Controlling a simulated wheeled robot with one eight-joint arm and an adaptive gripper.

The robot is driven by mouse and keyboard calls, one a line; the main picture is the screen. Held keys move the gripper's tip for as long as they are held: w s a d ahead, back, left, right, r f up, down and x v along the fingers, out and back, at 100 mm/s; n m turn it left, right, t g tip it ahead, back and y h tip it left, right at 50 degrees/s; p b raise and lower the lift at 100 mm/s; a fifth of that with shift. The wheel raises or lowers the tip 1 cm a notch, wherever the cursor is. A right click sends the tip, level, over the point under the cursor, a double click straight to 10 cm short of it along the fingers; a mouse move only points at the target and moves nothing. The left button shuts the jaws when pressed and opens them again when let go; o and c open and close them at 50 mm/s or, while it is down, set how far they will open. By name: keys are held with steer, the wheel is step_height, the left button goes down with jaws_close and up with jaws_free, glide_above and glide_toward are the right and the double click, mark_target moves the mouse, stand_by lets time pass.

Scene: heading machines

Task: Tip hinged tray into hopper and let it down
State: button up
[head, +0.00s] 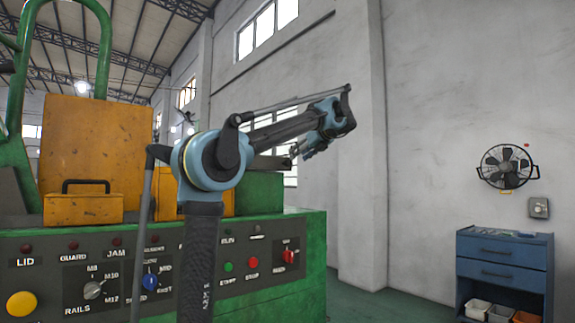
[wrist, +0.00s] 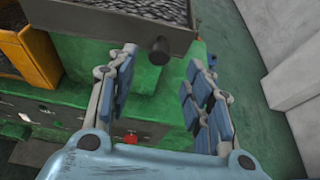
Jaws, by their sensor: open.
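A grey tray (wrist: 100,32) filled with small metal pieces is at the top of the wrist view, and it looks level. A dark round handle (wrist: 159,50) sticks out from its near side. My gripper (wrist: 161,58) is open, with the handle between the lines of its two fingertips; I see no contact. In the head view my gripper (head: 306,148) is small, high over the right end of the green machine, and my arm hides much of the tray area. An orange bin (wrist: 37,57), perhaps the hopper, stands left of the tray with dark contents.
The green machine (head: 310,265) has a front panel with knobs and buttons, including a red knob (head: 289,256). An orange cover with a black handle (head: 86,186) is at left. A blue drawer cabinet (head: 503,265) stands by the right wall. The floor between is clear.

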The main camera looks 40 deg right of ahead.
mark_target(290, 161)
steer(key=x, duration=0.7)
steer(key=shift+w+f, duration=0.15)
steer(key=shift+w, duration=0.05)
jaws_close()
